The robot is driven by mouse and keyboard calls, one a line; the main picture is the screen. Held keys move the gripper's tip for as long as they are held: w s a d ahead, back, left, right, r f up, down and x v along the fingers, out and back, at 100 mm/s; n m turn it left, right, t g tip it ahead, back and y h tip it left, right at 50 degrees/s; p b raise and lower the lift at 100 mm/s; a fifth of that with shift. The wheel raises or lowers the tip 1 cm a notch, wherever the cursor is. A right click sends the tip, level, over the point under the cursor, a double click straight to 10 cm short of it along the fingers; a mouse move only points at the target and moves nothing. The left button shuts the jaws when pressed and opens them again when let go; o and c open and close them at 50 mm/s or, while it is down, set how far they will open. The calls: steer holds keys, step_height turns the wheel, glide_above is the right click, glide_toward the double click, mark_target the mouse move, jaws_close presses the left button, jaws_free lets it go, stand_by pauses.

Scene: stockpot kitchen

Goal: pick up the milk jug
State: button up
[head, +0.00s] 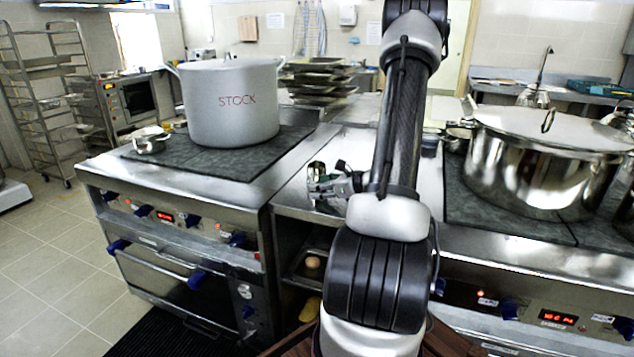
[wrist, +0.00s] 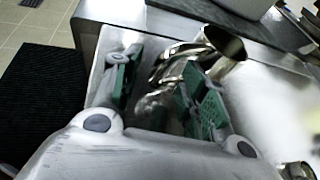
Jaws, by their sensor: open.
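The milk jug (wrist: 178,52) is a small shiny metal vessel with a dark round opening, in the wrist view just beyond and partly between the green-padded fingers of my gripper (wrist: 160,85). The right finger hides part of it. In the head view the jug (head: 316,172) stands on the steel counter, at the left of my gripper (head: 340,184). My gripper is open around the jug's near side. I cannot tell whether either finger touches it.
A large stockpot marked STOCK (head: 232,105) stands on the left stove, with a small metal pan (head: 151,143) near its front. A big lidded steel pot (head: 540,165) is on the right stove. Stacked trays (head: 318,78) stand behind. The counter's front edge is close.

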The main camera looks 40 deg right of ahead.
jaws_close()
stand_by(0.4)
step_height(320, 180, up, 10)
stand_by(0.5)
